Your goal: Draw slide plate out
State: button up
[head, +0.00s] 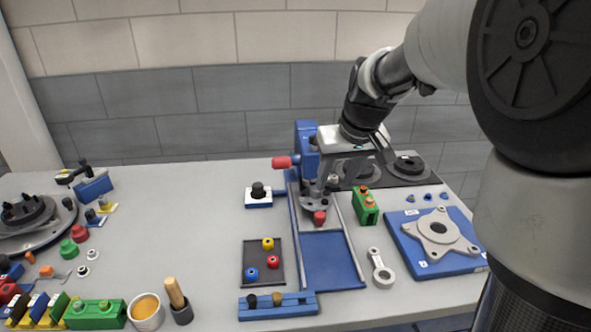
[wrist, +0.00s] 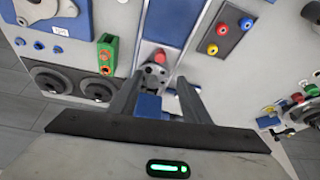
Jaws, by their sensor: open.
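The slide plate seems to be the grey plate (head: 314,199) with a red knob (head: 320,217) at its front, at the back of the blue rail fixture (head: 332,262). In the wrist view the grey plate (wrist: 154,75) and its red knob (wrist: 159,57) show beyond and between my fingers. My gripper (head: 350,172) hangs over the back of the fixture, pointing down. It is open, with its two fingers (wrist: 158,84) apart and nothing held between them. I cannot tell whether a finger touches the plate. My gripper hides part of the fixture's back.
A green block (head: 366,208) stands close right of the rails. A dark tray (head: 262,278) with coloured knobs lies to the left. A blue bar (head: 279,306) lies in front, and a grey link (head: 381,272) to the right. The fixture's blue front bed is clear.

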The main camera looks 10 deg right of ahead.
aim_at(321, 215)
jog(key=b+x, duration=0.2)
jog(key=x, duration=1.4)
jog(key=shift+s, duration=0.1)
grip_shut()
